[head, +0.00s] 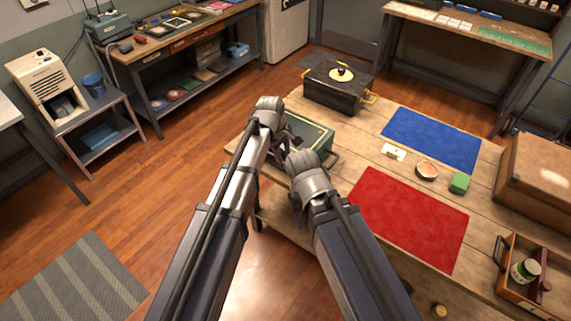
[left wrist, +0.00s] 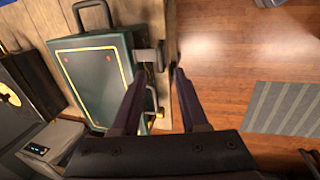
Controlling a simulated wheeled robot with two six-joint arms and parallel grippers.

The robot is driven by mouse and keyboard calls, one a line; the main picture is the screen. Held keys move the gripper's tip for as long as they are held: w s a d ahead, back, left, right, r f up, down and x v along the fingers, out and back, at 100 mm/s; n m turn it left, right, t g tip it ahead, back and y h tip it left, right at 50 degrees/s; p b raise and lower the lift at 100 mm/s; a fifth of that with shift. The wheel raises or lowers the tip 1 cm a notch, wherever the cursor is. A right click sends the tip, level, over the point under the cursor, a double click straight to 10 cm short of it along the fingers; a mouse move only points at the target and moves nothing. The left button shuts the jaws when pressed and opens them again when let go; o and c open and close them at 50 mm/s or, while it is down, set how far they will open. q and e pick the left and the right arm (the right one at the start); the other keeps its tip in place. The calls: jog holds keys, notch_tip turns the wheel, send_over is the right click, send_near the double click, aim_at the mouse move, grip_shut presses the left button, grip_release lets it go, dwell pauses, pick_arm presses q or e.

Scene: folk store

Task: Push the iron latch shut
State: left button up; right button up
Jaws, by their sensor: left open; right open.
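A dark green case (head: 317,134) with yellow trim lies on the wooden table, partly behind my grippers in the head view. The left wrist view shows its lid (left wrist: 92,75) closed. A grey metal latch (left wrist: 150,56) stands out from the case's side; I cannot tell how far it is swung. My left gripper (left wrist: 159,72) is open and empty, its fingertips just short of the latch; contact is unclear. In the head view my left gripper (head: 284,143) is beside the case. My right gripper (head: 300,160) is close below it; its fingers are mostly hidden.
A brass-coloured fitting (left wrist: 152,112) is on the same side of the case. A black box (head: 338,88) stands behind it. Open floor lies left.

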pick_arm(q)
jog(key=b+x, duration=0.4)
jog(key=x, duration=0.2)
jog(key=shift+b, duration=0.4)
jog(key=shift+r, duration=0.1)
grip_shut()
